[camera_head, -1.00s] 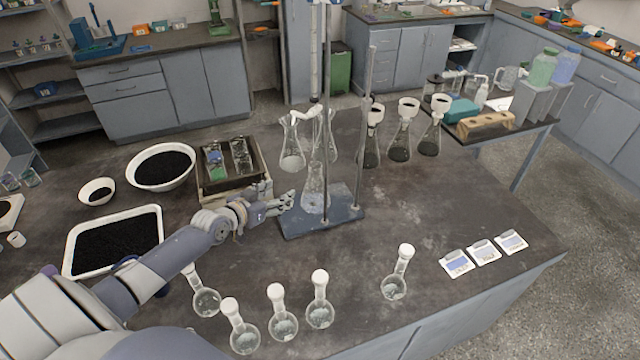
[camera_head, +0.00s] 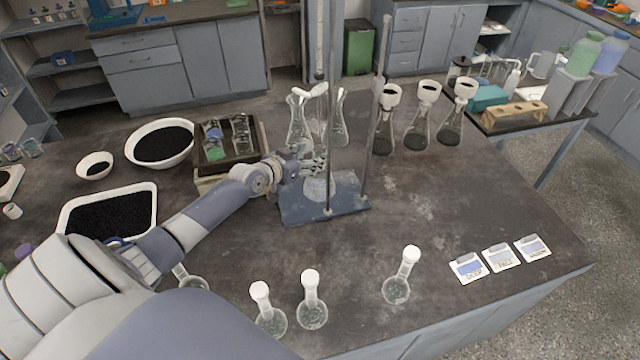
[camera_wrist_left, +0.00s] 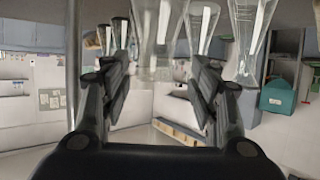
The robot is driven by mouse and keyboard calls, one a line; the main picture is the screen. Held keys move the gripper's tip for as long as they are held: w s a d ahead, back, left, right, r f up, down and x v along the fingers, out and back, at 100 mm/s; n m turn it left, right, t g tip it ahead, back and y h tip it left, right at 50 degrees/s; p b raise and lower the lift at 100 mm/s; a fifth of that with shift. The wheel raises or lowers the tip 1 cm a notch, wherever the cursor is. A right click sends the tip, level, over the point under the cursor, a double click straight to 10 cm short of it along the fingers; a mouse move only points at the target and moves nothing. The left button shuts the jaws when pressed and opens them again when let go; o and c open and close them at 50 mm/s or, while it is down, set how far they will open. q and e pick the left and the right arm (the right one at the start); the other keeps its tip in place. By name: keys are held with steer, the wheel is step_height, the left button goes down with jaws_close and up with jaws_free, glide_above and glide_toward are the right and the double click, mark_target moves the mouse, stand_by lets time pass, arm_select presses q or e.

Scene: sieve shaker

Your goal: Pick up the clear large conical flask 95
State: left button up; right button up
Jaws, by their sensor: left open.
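A clear conical flask (camera_head: 320,187) stands on the blue-grey base of the burette stand, with its upper part partly hidden by my left gripper. My left gripper (camera_head: 314,164) is at the flask, reaching in from the left. In the left wrist view the gripper (camera_wrist_left: 159,72) is open, with a finger on either side of clear glass (camera_wrist_left: 158,40) near the top of the picture. I cannot tell whether the fingers touch it. Two more clear conical flasks, one on the left (camera_head: 298,128) and one on the right (camera_head: 339,125), stand behind. My right gripper is out of view.
The stand's base (camera_head: 345,205) carries upright rods close to the gripper. Several dark-filled flasks with white funnels (camera_head: 424,125) stand at the back right. Round-bottomed flasks with white stoppers (camera_head: 312,312) stand in front. The table between the stand and the labels (camera_head: 501,257) is clear.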

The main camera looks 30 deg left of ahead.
arm_select(q)
steer(key=b+x, duration=0.1)
steer(key=x, duration=0.1)
steer(key=b+x, duration=0.2)
steer(key=shift+s+d+f, duration=0.1)
steer(key=shift+d+f, duration=0.1)
steer(key=shift+d, duration=0.05)
steer(key=shift+w+f+b, duration=0.1)
steer(key=shift+w+b, duration=0.2)
steer(key=shift+w, duration=0.25)
steer(key=shift+s, duration=0.1)
jaws_close()
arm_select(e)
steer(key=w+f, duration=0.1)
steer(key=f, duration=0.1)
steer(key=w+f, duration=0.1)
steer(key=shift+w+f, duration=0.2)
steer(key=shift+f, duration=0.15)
